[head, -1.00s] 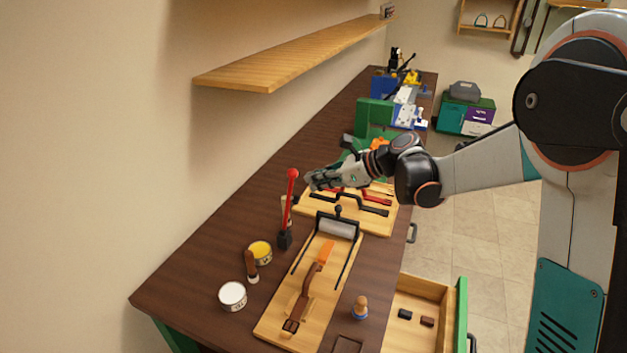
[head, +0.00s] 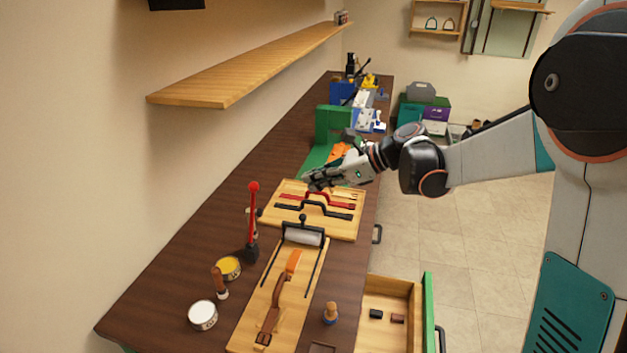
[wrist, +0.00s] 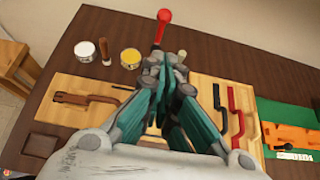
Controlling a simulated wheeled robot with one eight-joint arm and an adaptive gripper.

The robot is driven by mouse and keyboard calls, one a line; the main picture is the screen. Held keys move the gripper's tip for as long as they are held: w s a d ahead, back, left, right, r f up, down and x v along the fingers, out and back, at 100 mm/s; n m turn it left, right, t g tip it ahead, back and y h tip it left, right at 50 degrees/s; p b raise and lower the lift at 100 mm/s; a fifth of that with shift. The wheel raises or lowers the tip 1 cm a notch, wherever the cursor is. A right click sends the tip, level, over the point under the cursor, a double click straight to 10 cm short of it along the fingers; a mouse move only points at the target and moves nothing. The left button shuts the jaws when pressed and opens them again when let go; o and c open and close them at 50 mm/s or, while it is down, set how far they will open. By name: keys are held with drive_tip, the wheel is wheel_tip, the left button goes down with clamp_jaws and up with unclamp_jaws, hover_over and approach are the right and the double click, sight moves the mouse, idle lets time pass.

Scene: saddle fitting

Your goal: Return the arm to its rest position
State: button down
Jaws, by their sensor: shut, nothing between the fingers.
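My gripper (head: 308,181) is shut and empty above the workbench (head: 195,250), over the far wooden board (head: 340,229) that carries red and black bent-handled tools. In the wrist view my gripper (wrist: 160,75) has its fingers together, pointing toward the red-knobbed lever (wrist: 163,22). The lever (head: 253,215) stands upright on the bench, left of the fingers in the head view and apart from them. My arm reaches in from the right.
A near board (head: 249,328) holds a roller and a brown-handled tool. A yellow tin (head: 229,267) and white tin (head: 203,315) stand left. An open drawer (head: 388,340) juts out at front right. A wooden shelf (head: 250,75) hangs on the wall above.

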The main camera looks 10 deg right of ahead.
drive_tip(key=shift+s, duration=0.1)
drive_tip(key=s+d+f+n+t+h+b, duration=0.1)
drive_tip(key=s+d+f+n+h, duration=0.1)
drive_tip(key=s+n, duration=0.5)
drive_tip(key=s+d+f+n+t+h+b, duration=0.1)
drive_tip(key=s+d+f+n+h+b, duration=0.1)
drive_tip(key=s+d+n+h, duration=0.3)
drive_tip(key=s+d+f+n+h+b, duration=0.2)
drive_tip(key=s+d+n+h, duration=0.2)
drive_tip(key=s+n, duration=0.6)
drive_tip(key=s, duration=0.7)
drive_tip(key=shift+s+t, duration=0.2)
drive_tip(key=shift+t, duration=0.2)
drive_tip(key=shift+f, duration=0.2)
